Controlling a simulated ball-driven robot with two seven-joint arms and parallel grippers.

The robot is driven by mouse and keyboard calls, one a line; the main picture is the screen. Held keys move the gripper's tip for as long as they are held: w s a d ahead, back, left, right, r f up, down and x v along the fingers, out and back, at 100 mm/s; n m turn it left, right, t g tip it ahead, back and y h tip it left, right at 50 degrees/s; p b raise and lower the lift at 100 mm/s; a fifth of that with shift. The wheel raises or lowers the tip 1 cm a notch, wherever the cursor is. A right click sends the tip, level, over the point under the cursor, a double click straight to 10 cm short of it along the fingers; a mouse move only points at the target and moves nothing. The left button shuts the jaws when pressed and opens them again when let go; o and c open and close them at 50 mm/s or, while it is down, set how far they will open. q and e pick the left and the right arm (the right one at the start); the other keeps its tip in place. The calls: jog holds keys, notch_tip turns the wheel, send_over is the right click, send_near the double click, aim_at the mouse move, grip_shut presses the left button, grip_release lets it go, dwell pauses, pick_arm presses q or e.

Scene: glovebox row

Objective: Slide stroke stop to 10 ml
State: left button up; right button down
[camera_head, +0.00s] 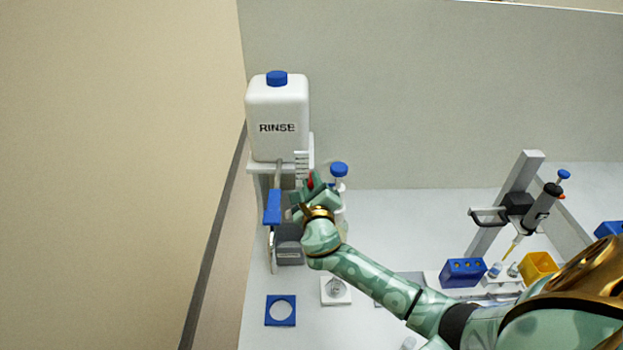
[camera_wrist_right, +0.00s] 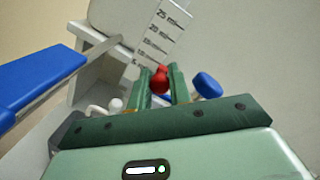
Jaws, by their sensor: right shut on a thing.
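The stroke stop is a small red knob (camera_wrist_right: 159,78), held between the fingers of my right gripper (camera_wrist_right: 160,88). It also shows as a red spot in the head view (camera_head: 310,179). My right gripper (camera_head: 312,186) is shut on it, in front of the dispenser below the RINSE bottle (camera_head: 278,145). The white scale plate (camera_wrist_right: 165,30) rises behind the knob, with 25 ml near its top and smaller values lower down. The fingers cover the lower scale, so I cannot tell which mark the stop is at. My left gripper is not in view.
A blue lever (camera_head: 272,207) is left of the gripper; it is large in the wrist view (camera_wrist_right: 40,82). A blue-capped bottle (camera_head: 339,170) stands close on the right. A blue ring plate (camera_head: 281,310) lies in front. A pipette stand (camera_head: 508,200) and blue rack (camera_head: 463,272) are at right.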

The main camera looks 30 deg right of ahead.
jog(key=shift+r, duration=0.1)
jog(key=c, duration=1.3)
grip_release()
jog(key=p+v, duration=0.1)
jog(key=v, duration=1.5)
jog(key=shift+s+a, duration=0.15)
